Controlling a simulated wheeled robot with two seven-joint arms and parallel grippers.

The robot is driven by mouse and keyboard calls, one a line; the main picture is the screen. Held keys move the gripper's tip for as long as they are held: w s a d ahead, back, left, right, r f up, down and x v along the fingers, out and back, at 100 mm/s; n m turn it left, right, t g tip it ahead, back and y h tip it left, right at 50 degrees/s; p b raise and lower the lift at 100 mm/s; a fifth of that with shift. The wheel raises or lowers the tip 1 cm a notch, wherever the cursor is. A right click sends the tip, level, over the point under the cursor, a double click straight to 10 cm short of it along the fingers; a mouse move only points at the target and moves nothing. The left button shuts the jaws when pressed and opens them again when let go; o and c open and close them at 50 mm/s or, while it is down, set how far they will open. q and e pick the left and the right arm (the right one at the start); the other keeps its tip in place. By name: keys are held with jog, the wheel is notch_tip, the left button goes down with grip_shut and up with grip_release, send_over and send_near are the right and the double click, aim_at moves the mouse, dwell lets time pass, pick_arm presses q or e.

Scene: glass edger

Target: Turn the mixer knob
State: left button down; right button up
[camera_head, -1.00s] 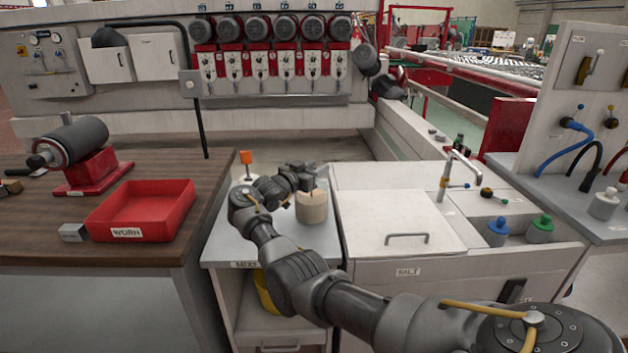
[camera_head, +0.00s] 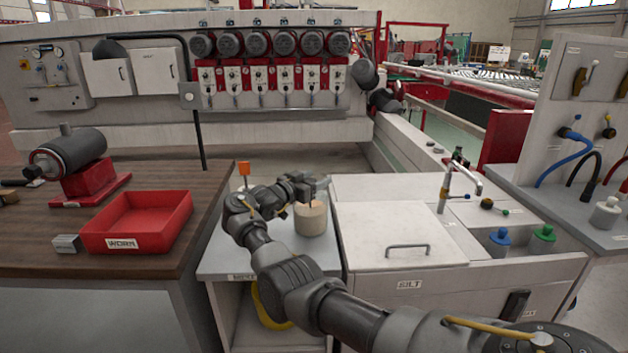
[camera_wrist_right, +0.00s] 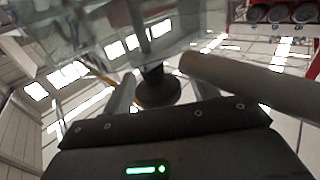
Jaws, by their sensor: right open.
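The mixer stand is the small grey bench (camera_head: 215,262) in the middle of the head view, its label partly hidden by my arm. A clear beaker (camera_head: 311,222) with beige contents stands on it. My right gripper (camera_head: 313,190) is at the beaker's top, in front of its upper part. In the right wrist view, a dark round knob-like part (camera_wrist_right: 158,88) shows between the open fingers of the right gripper (camera_wrist_right: 158,100). I cannot tell whether the fingers touch it. My left gripper is not in view.
A grey cylinder (camera_wrist_right: 255,85) crosses close by in the wrist view. An orange-topped post (camera_head: 244,169) stands at the bench's back left. A red tray (camera_head: 138,242) is on the left table. A sink cabinet with a lid (camera_head: 395,235) and tap (camera_head: 445,190) adjoins on the right.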

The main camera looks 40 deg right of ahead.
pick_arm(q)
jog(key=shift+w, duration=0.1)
pick_arm(e)
jog(key=shift+a, duration=0.2)
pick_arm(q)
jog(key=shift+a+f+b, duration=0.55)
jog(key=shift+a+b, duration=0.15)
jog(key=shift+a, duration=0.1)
pick_arm(e)
jog(key=s+a, duration=0.1)
jog(key=a, duration=0.9)
jog(key=shift+s+a, duration=0.15)
jog(key=shift+s, duration=0.05)
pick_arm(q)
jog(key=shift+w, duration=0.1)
